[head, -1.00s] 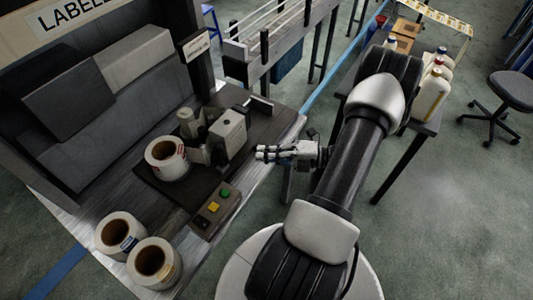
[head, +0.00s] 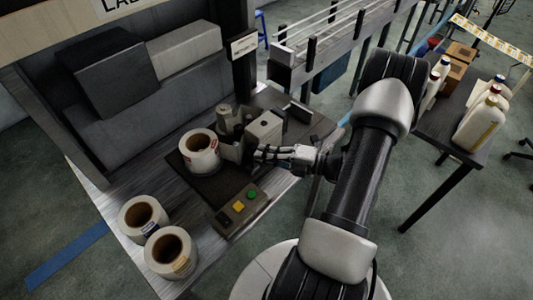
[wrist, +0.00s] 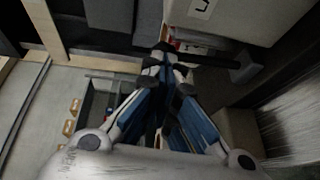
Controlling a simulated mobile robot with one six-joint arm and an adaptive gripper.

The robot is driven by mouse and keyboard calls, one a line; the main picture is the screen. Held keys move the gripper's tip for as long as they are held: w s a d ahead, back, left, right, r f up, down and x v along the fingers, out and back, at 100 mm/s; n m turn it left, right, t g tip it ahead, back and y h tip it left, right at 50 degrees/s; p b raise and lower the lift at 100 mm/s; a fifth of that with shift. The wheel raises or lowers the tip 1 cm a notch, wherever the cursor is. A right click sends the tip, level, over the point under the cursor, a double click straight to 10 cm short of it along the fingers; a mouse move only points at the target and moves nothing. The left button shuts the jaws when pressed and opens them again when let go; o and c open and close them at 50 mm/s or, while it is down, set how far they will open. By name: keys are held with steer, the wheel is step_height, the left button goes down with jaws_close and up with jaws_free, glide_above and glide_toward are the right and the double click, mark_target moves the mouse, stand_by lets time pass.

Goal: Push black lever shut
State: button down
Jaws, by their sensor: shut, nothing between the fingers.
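The labelling machine (head: 262,130), grey and boxy, stands on a dark base plate at the middle of the bench. A roll of labels (head: 200,150) sits at its left side. My gripper (head: 259,154) is shut and empty, with its tips close against the front of the machine. In the wrist view the fingers (wrist: 164,62) meet just below a pale housing. A black bar (wrist: 210,49) runs to the right beyond the tips; I cannot tell whether it is the lever. Contact is also unclear, and the lever cannot be picked out in the head view.
A control box (head: 240,208) with green and yellow buttons lies in front of the machine. Two spare label rolls (head: 142,217) stand at the bench's front left. A conveyor (head: 330,50) lies behind. Bottles (head: 479,122) stand on a side table at the right.

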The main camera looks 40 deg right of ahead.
mark_target(251, 144)
steer(key=w+r+p, duration=0.1)
steer(key=p, duration=0.2)
steer(key=shift+a+g, duration=0.1)
steer(key=shift+g, duration=0.2)
steer(key=w+p, duration=0.1)
steer(key=p, duration=0.1)
steer(key=g+p, duration=0.1)
steer(key=p, duration=0.1)
steer(key=shift+w+r+m+h, duration=0.3)
steer(key=shift+w+m+h, duration=0.1)
steer(key=shift+w+a+g+p, duration=0.1)
steer(key=shift+w+g+p, duration=0.5)
steer(key=shift+p, duration=0.4)
steer(key=shift+w+f+m, duration=0.3)
steer(key=shift+w, duration=0.4)
steer(key=shift+s+r+p, duration=0.1)
steer(key=shift+p, duration=0.2)
steer(key=shift+s+r, duration=0.15)
steer(key=r+p+v, duration=0.1)
steer(key=p+v, duration=0.2)
steer(key=v, duration=1)
